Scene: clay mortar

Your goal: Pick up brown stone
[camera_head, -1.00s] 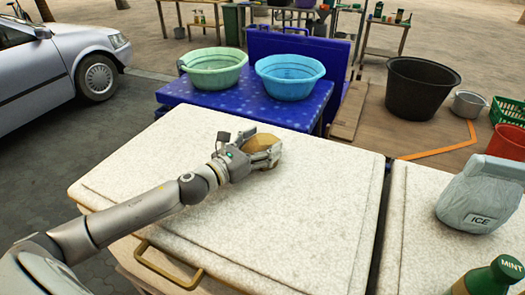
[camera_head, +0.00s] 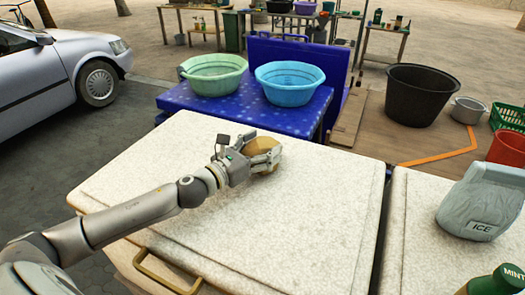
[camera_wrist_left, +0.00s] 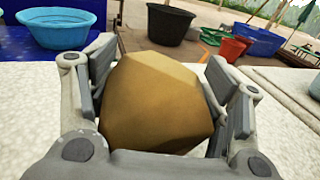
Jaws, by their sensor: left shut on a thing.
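The brown stone (camera_head: 262,146) is at the far middle of the white speckled counter lid (camera_head: 250,215). My left gripper (camera_head: 268,156) is shut on it, with a finger on either side. In the left wrist view the stone (camera_wrist_left: 155,103) fills the space between the two finger pads of the gripper (camera_wrist_left: 160,85). The fingers partly cover the stone in the head view. I cannot tell whether its underside touches the lid. My right gripper does not show.
A green basin (camera_head: 213,73) and a blue basin (camera_head: 289,80) stand on a blue table (camera_head: 240,108) behind the lid. The lid around my gripper is clear.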

